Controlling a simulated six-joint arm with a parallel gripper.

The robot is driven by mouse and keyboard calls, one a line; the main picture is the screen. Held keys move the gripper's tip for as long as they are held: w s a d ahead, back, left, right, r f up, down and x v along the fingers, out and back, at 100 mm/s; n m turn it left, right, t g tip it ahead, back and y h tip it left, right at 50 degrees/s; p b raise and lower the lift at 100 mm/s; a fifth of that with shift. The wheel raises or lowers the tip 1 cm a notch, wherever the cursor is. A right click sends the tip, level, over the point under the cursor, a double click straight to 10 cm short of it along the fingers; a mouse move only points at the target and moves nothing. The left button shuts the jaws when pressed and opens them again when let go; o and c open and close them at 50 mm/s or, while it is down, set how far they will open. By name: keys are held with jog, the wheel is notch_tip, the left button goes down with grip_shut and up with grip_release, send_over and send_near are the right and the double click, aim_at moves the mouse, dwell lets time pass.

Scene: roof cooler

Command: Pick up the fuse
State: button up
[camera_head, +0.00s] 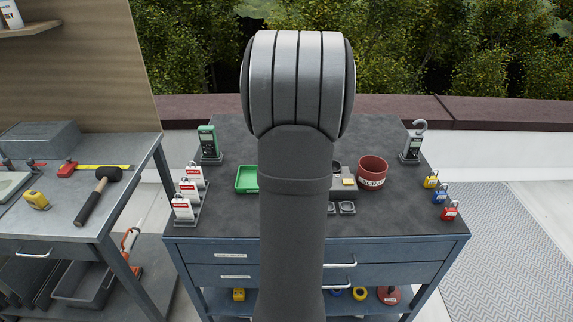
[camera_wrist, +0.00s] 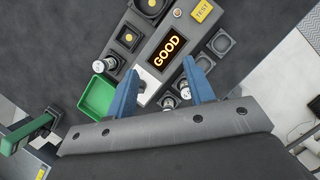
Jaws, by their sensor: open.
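My gripper (camera_wrist: 159,66) shows in the wrist view with its two blue fingers apart, over a grey tester (camera_wrist: 155,78) whose display reads GOOD. A small pale, metal-capped cylinder (camera_wrist: 104,65), which looks like a fuse, is by the green tray (camera_wrist: 96,103), left of the left finger. Another small metal-ended piece (camera_wrist: 168,101) is between the fingers, nearer the gripper's base; I cannot tell whether it is a separate fuse. Nothing is clearly held. In the head view my arm hides the gripper and much of the tester (camera_head: 345,187); the green tray (camera_head: 246,185) shows left of it.
On the dark bench top (camera_head: 225,215) stand a red SCRAP bin (camera_head: 373,175), a green meter (camera_head: 208,143), a clamp meter (camera_head: 413,148), white tags (camera_head: 187,200) and padlocks (camera_head: 440,198). A hammer (camera_head: 97,195) lies on the left bench. The workbench's front left is clear.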

jog(key=w+a+r, duration=0.2)
jog(key=w+a, duration=0.3)
jog(key=a, duration=0.7)
jog(key=shift+n, duration=0.4)
jog(key=x, duration=1.1)
jog(key=shift+w+f, duration=0.15)
jog(key=shift+w, duration=0.15)
jog(key=shift+w+x, duration=0.15)
jog(key=shift+x, duration=1.3)
jog(key=shift+w+x, duration=0.15)
jog(key=shift+x, duration=1.3)
jog(key=shift+a, duration=0.1)
jog(key=shift+c, duration=0.2)
grip_shut()
